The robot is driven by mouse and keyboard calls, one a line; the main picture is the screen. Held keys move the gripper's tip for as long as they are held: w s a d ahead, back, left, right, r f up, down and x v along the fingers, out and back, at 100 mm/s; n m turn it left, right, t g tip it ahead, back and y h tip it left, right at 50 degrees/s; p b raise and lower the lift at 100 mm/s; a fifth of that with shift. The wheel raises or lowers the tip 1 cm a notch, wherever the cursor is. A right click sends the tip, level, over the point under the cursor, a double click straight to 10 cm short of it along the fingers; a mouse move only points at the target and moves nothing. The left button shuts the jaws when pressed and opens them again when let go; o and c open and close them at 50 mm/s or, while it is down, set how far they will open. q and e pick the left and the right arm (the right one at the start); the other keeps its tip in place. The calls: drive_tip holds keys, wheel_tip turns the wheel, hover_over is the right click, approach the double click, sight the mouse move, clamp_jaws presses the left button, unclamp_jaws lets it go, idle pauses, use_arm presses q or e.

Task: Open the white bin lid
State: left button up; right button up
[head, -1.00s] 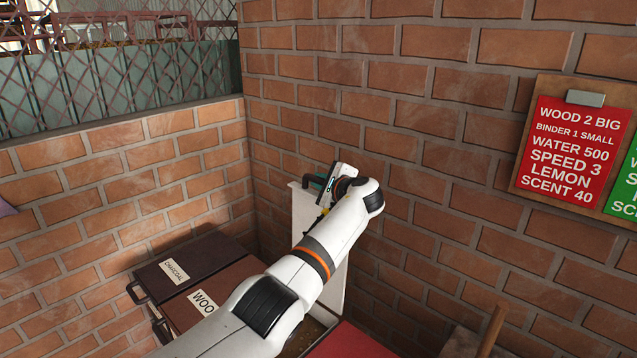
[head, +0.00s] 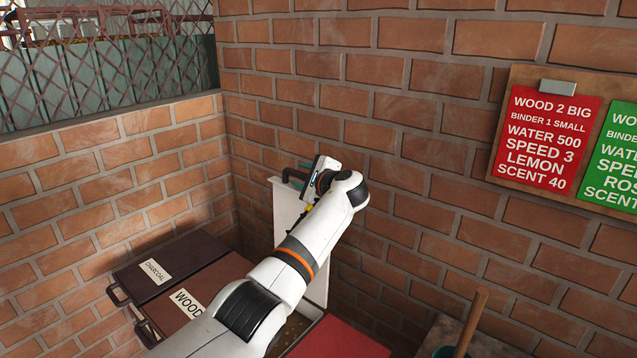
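The white bin lid (head: 287,212) stands upright, swung open near the brick corner, with a dark handle (head: 291,175) at its top edge. Below it, part of the open bin shows with brown contents (head: 290,335); my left arm hides much of the lid and bin. My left gripper (head: 304,186) is at the top of the lid, right beside the handle. Its fingers are small and partly hidden, so I cannot tell whether they grip the handle. My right gripper is out of view.
Left of the white bin are closed brown lids labelled CHARCOAL (head: 165,262) and WOOD (head: 205,290). A red lid (head: 340,340) lies to its right. A green bowl with a wooden handle (head: 476,320) is at lower right. Brick walls close in behind and left.

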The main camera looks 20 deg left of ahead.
use_arm(q)
drive_tip(key=b+v, duration=0.3)
drive_tip(key=v, duration=0.7)
drive_tip(key=shift+s+d, duration=0.2)
drive_tip(key=shift+d, duration=0.05)
